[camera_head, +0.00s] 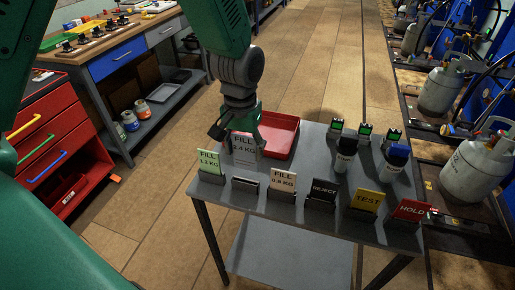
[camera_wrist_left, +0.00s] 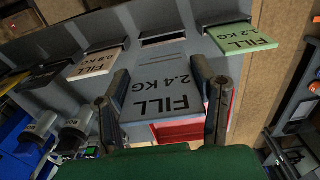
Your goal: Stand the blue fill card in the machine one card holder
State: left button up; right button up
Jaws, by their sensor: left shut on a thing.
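The blue-grey fill card (camera_head: 244,150), lettered FILL 2.4 KG, is between the fingers of my left gripper (camera_head: 244,142), which is shut on it. In the left wrist view the card (camera_wrist_left: 162,92) spans the space between the two fingers (camera_wrist_left: 163,100), its lettering upside down. An empty card holder (camera_head: 245,184) stands at the table's front edge, just in front of the card; its slot also shows in the left wrist view (camera_wrist_left: 163,39). The card is apart from that holder. Which holder belongs to machine one is not marked in view. My right gripper is not in view.
Holders on either side carry a green FILL 1.2 KG card (camera_head: 209,162) and a beige FILL 0.8 KG card (camera_head: 283,182). REJECT (camera_head: 324,190), TEST (camera_head: 367,200) and HOLD (camera_head: 411,210) cards follow rightward. A red tray (camera_head: 279,132) lies behind; two dark bottles (camera_head: 345,155) stand right.

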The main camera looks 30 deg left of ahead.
aim_at(239, 167)
pick_arm(q)
jog(key=d+f, duration=0.1)
jog(key=d+f+b, duration=0.1)
jog(key=f, duration=0.1)
jog(key=shift+s+d+b, duration=0.1)
jog(key=shift+d+b, duration=0.15)
jog(key=shift+b, duration=0.05)
jog(key=a+f, duration=0.2)
jog(key=a, duration=0.1)
jog(key=a+f, duration=0.1)
jog(key=shift+a+b, duration=0.25)
jog(key=shift+b, duration=0.05)
jog(key=shift+c, duration=1.1)
jog(key=shift+s+a+f, duration=0.1)
jog(key=shift+a+f, duration=0.05)
jog(key=shift+c, duration=0.4)
jog(key=shift+d+f, duration=0.1)
jog(key=shift+d, duration=1.3)
jog(key=shift+c, duration=1.1)
jog(key=shift+a, duration=0.7)
jog(key=shift+d+f, duration=0.35)
jog(key=shift+d, duration=0.15)
jog(key=shift+a+f+b, duration=0.4)
jog(key=shift+f, duration=0.1)
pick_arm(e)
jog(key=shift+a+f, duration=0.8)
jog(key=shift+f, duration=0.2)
